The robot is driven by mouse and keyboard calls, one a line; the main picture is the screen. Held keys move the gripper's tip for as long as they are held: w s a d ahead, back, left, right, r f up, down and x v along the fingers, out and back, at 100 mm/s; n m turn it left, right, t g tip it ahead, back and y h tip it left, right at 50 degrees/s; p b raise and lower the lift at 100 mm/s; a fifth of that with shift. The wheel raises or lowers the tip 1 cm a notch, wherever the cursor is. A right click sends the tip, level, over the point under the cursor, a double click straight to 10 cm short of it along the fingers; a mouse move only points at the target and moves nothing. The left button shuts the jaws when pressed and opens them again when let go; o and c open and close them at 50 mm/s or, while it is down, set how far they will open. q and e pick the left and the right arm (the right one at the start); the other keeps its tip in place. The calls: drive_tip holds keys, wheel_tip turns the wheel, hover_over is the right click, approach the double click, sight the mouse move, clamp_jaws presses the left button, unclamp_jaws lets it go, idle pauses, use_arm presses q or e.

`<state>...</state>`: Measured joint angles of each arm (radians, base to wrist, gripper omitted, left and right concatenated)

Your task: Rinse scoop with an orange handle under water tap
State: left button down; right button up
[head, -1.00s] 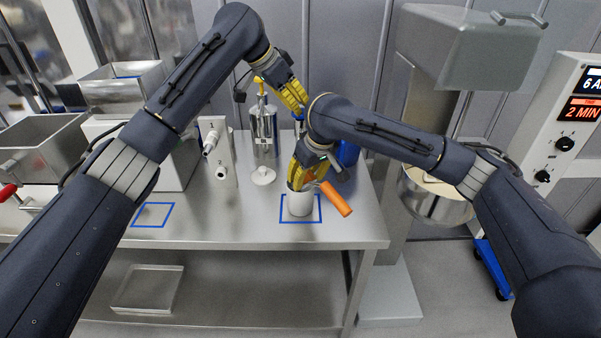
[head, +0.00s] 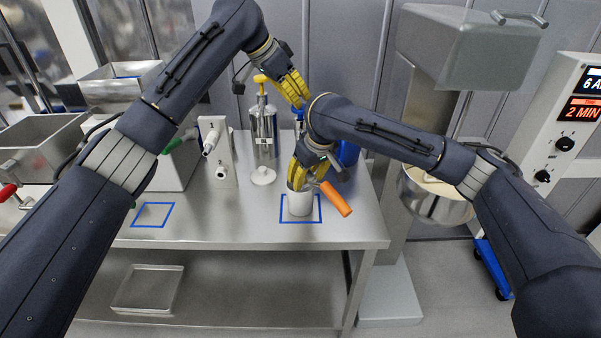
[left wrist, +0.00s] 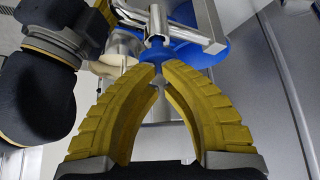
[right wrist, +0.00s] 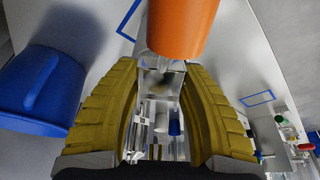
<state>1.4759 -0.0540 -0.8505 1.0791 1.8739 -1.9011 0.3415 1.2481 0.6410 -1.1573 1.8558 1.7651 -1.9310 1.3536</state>
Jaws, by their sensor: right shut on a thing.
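The scoop's orange handle (head: 335,198) sticks out to the lower right of my right gripper (head: 301,183). That gripper is shut on the scoop, at the white container, and the orange handle (right wrist: 182,25) fills the top of the right wrist view. The scoop's bowl is mostly hidden. The tap's blue part (head: 299,113) is at the back of the table, partly covered by my arms. My left gripper (head: 304,104) is beside it. In the left wrist view its fingertips nearly meet just in front of the blue part (left wrist: 156,53); contact is unclear.
A white container (head: 300,204) stands in a blue square on the table. A steel pump dispenser (head: 264,127) stands left of the grippers. A blue bucket (right wrist: 38,92) lies left in the right wrist view. The table's front middle (head: 230,220) is clear.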

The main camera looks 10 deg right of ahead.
sight(328, 197)
use_arm(q)
drive_tip(key=shift+r, duration=2.6)
use_arm(e)
drive_tip(key=shift+s+d, duration=0.6)
drive_tip(key=shift+s, duration=0.85)
drive_tip(key=shift+s+d, duration=0.55)
drive_tip(key=shift+s, duration=0.9)
drive_tip(key=shift+s+d, duration=0.6)
drive_tip(key=shift+s, duration=0.85)
